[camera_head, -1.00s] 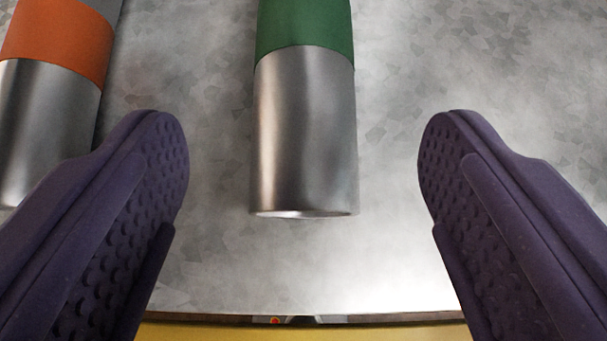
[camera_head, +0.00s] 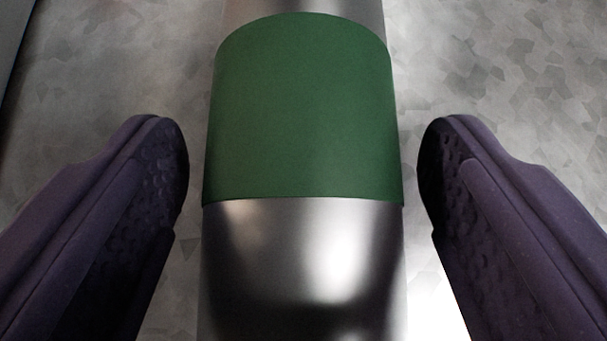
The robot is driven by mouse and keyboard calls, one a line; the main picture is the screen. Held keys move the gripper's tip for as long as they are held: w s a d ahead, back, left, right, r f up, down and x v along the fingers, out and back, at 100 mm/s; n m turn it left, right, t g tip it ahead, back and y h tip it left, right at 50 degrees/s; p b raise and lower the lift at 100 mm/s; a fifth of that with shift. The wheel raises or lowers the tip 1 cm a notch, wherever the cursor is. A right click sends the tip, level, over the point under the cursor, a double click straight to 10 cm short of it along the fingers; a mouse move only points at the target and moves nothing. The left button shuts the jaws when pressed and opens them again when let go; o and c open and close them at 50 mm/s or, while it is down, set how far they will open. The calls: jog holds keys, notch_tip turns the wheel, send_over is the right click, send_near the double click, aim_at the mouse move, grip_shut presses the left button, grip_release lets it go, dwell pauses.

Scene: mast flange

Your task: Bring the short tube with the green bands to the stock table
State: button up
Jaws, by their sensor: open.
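The tube with the green band (camera_head: 303,115) lies on a grey mottled metal surface, running away from me up the picture. One wide green band shows, with bare shiny metal above and below it. Both tube ends are outside the view. My gripper (camera_head: 304,165) is open, with one purple padded finger on each side of the tube, level with the lower part of the green band in the picture. A gap shows between each finger and the tube. I cannot tell how far the fingertips are above the surface.
The grey metal surface (camera_head: 500,70) is bare on both sides of the tube. A dark edge, part of something I cannot identify, shows at the far upper left corner.

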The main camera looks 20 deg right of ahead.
jog(key=shift+f, duration=0.15)
grip_shut()
jog(key=shift+r+p, duration=0.75)
jog(key=shift+r, duration=0.85)
